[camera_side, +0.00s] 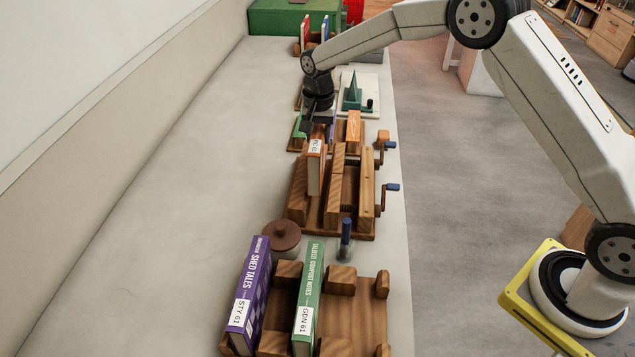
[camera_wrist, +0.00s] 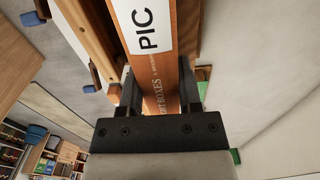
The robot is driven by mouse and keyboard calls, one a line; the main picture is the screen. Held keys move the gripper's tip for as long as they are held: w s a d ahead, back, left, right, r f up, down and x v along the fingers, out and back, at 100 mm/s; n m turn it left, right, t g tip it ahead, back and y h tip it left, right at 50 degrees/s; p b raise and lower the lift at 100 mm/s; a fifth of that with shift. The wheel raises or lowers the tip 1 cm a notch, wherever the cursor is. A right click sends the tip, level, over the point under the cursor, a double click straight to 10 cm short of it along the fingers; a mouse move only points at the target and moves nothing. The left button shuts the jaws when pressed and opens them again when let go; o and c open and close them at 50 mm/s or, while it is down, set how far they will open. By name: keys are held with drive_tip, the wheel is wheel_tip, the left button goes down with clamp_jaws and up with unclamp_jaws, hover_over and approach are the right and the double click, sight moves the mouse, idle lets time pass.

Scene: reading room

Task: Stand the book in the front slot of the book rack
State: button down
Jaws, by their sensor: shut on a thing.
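The orange-brown book (camera_side: 315,172), with a white PIC label on its spine, is upright at the left side of a wooden press with cranks (camera_side: 361,190). Its lower end is hidden, so I cannot tell whether it rests on anything. My gripper (camera_side: 318,124) is at the book's far end. In the wrist view my gripper (camera_wrist: 163,95) has one dark finger on each side of the book (camera_wrist: 160,65) and is shut on it. The nearest book rack (camera_side: 365,312) holds a purple book (camera_side: 248,297) and a green book (camera_side: 308,297), with bare slots to the right.
A round brown lidded pot (camera_side: 283,237) and a small jar with a blue-topped item (camera_side: 345,240) stand between press and rack. Behind are a green model on a pale board (camera_side: 354,92), more upright books (camera_side: 305,32) and a green box (camera_side: 285,17). The table's left is clear.

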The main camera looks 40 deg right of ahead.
drive_tip(key=shift+r, duration=0.8)
drive_tip(key=shift+r, duration=0.15)
drive_tip(key=shift+r, duration=0.25)
wheel_tip(320, 180, up, 8)
drive_tip(key=shift+r, duration=0.2)
drive_tip(key=s+a+r, duration=0.1)
drive_tip(key=s+a, duration=0.7)
drive_tip(key=s, duration=0.4)
drive_tip(key=s+a, duration=0.7)
drive_tip(key=s, duration=0.4)
drive_tip(key=s+f, duration=0.2)
drive_tip(key=s, duration=0.9)
drive_tip(key=shift+w+a+f, duration=0.1)
drive_tip(key=shift+f, duration=1.05)
drive_tip(key=shift+w+f, duration=0.1)
drive_tip(key=shift+f, duration=1)
